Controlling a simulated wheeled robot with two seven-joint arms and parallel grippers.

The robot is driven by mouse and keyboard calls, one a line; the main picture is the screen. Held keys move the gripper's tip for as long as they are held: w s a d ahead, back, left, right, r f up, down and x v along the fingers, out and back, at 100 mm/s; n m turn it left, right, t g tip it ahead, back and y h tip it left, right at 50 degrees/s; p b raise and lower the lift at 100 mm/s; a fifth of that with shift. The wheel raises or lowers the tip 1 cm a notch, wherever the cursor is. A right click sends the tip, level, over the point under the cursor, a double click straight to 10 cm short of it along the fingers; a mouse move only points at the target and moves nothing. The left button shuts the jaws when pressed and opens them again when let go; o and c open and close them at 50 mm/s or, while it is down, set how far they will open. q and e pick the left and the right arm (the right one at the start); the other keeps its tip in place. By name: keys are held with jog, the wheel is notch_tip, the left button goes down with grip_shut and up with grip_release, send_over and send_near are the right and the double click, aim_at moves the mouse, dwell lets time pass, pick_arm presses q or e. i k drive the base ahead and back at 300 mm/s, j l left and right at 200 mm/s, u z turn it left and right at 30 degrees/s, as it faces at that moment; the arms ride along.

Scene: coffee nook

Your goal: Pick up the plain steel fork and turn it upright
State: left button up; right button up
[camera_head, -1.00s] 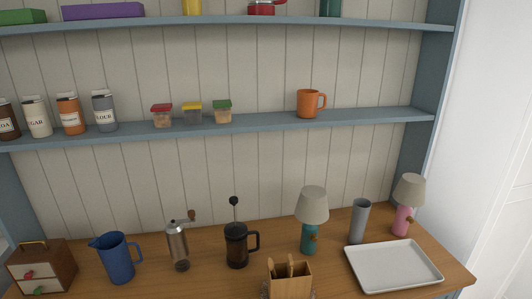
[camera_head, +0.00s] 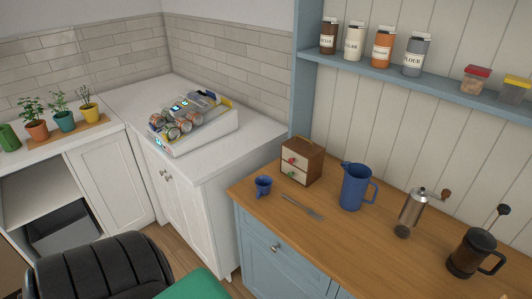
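A plain steel fork (camera_head: 303,207) lies flat on the wooden counter (camera_head: 335,235), near its left end. It lies between a small blue cup (camera_head: 263,186) on its left and a blue pitcher (camera_head: 354,187) on its right, apart from both. A small wooden drawer box (camera_head: 302,161) stands behind it. Neither of my grippers shows in the head view.
A French press (camera_head: 470,254) and a steel coffee grinder (camera_head: 412,212) stand farther right on the counter. A white cabinet (camera_head: 215,145) with a tray of cans (camera_head: 205,132) stands left. A dark chair back (camera_head: 100,270) is at lower left. The counter in front of the fork is clear.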

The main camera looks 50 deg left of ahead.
aim_at(310, 212)
jog(key=u, duration=1.15)
jog(key=i+j+z, duration=0.15)
jog(key=j, duration=0.3)
jog(key=i, duration=0.1)
